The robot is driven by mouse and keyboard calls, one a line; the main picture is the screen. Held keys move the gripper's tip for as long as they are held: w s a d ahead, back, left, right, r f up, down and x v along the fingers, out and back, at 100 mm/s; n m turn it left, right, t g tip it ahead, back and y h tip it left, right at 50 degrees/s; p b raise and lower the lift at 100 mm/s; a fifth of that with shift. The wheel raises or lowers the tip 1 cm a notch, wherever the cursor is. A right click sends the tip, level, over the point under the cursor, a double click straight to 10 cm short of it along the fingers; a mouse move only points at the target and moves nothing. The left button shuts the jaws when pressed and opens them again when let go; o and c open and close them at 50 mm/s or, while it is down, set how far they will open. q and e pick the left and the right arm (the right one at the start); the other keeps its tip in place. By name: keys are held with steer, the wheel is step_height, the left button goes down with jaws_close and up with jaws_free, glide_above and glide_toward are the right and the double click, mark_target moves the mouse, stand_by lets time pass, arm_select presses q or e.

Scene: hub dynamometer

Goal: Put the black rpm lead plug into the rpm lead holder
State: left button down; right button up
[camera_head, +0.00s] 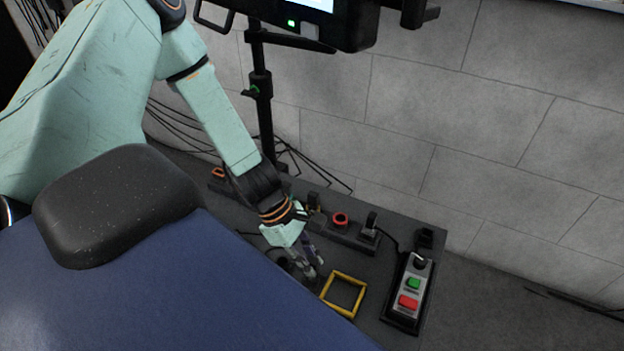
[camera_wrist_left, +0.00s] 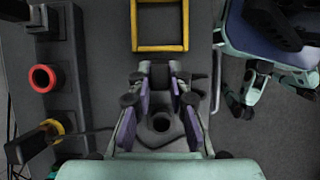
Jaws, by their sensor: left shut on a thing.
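My left gripper (camera_head: 314,268) reaches down low over the dark table, left of the yellow square frame. In the left wrist view its two fingers (camera_wrist_left: 159,84) are closed on a small black block (camera_wrist_left: 160,74), which looks like the black rpm lead plug. Its far end and its lead are hard to make out. A black round socket (camera_wrist_left: 161,123) shows below, between the fingers, on the table; it may be the rpm lead holder, but I cannot be sure. The plug appears apart from it. My right gripper is in neither view.
The yellow frame (camera_head: 343,294) lies beside the gripper. A button box (camera_head: 408,290) stands to the right. A monitor stand (camera_head: 262,110) rises behind.

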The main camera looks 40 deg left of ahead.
arm_select(q)
steer(key=shift+f+b, duration=0.35)
steer(key=shift+f, duration=0.1)
steer(key=c, duration=1.2)
jaws_free()
steer(key=shift+r, duration=0.1)
